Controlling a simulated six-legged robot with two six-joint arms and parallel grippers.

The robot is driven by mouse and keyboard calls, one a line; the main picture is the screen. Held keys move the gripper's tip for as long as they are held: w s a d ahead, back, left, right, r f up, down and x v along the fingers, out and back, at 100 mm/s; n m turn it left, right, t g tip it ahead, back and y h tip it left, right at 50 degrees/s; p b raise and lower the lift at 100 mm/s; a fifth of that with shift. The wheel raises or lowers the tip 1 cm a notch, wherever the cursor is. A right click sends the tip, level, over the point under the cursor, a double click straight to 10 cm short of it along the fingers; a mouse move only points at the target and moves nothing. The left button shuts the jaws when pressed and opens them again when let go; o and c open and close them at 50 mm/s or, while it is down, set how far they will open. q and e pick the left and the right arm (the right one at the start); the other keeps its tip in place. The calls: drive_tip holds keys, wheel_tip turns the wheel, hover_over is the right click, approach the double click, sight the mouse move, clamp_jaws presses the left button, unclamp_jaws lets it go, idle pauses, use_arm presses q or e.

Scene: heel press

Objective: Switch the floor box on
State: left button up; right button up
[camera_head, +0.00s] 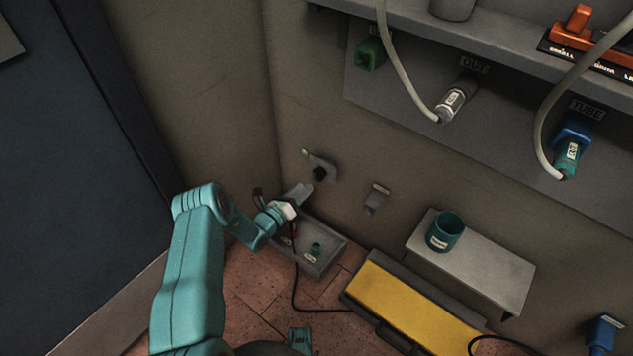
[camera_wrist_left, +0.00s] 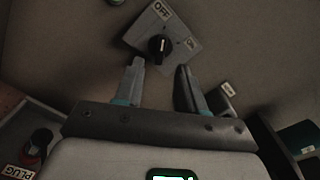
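A grey switch plate (camera_wrist_left: 181,42) with a round black knob (camera_wrist_left: 158,47) is on the wall in the left wrist view. OFF is printed at its upper corner and ON at its right corner. The knob's white mark points roughly up, towards OFF. In the head view the black knob (camera_head: 320,173) shows just beyond my left gripper (camera_head: 303,191). In the left wrist view my left gripper (camera_wrist_left: 160,70) is open, its two fingers apart below the knob with nothing between them. I cannot tell whether a fingertip touches the plate.
A grey tray-like box (camera_head: 328,262) stands on the floor below, and a PLUG label (camera_wrist_left: 17,172) shows in the wrist view. A yellow-topped box (camera_head: 405,303) and a grey ledge with a teal cup (camera_head: 446,231) are to the right. A shelf with hanging cables is above.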

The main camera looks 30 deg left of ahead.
sight(316, 176)
use_arm(q)
drive_tip(key=w, duration=0.2)
drive_tip(key=w+b, duration=0.1)
drive_tip(key=w, duration=0.1)
drive_tip(key=w+b, duration=0.1)
drive_tip(key=w, duration=0.2)
drive_tip(key=shift+d, duration=0.35)
clamp_jaws()
